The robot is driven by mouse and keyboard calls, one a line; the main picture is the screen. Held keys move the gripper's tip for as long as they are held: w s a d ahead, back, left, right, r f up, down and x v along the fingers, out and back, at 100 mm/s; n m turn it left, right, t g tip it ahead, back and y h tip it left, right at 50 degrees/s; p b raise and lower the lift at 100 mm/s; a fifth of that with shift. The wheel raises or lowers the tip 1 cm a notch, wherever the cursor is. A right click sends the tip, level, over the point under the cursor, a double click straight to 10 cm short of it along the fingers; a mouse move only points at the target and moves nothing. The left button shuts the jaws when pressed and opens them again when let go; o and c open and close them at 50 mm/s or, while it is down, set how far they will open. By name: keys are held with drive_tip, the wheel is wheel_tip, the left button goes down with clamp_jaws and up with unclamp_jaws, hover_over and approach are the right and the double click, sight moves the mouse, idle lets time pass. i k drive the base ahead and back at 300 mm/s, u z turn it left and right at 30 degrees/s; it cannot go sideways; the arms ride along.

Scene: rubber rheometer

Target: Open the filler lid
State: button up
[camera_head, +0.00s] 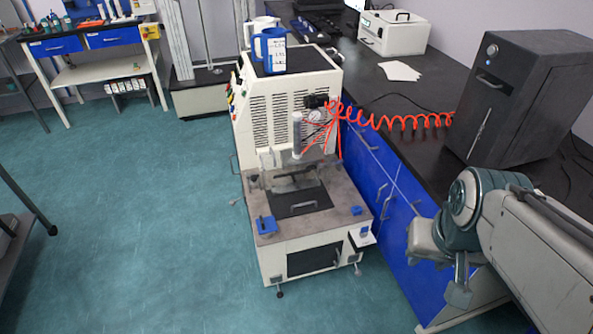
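The rheometer (292,100) is a cream cabinet with a vented upper part and a low grey front deck (325,222). A dark flat panel (297,201) with a small handle is set in the deck and looks closed; I cannot tell for sure whether it is the filler lid. A clear guard or bracket (292,178) stands just behind it. My gripper (458,292) hangs at the lower right, in front of the blue cabinets, well apart from the machine. It touches nothing that I can see. Its fingers overlap from this angle, so their opening is unclear.
A red coiled hose (395,122) runs to the black bench. A dark box (520,95) stands on that bench. The green floor (150,220) left of the machine is clear.

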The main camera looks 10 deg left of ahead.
sight(266, 224)
drive_tip(key=u, duration=0.1)
drive_tip(key=i, duration=0.65)
drive_tip(key=u, duration=0.9)
drive_tip(key=i, duration=0.5)
drive_tip(key=u, duration=0.5)
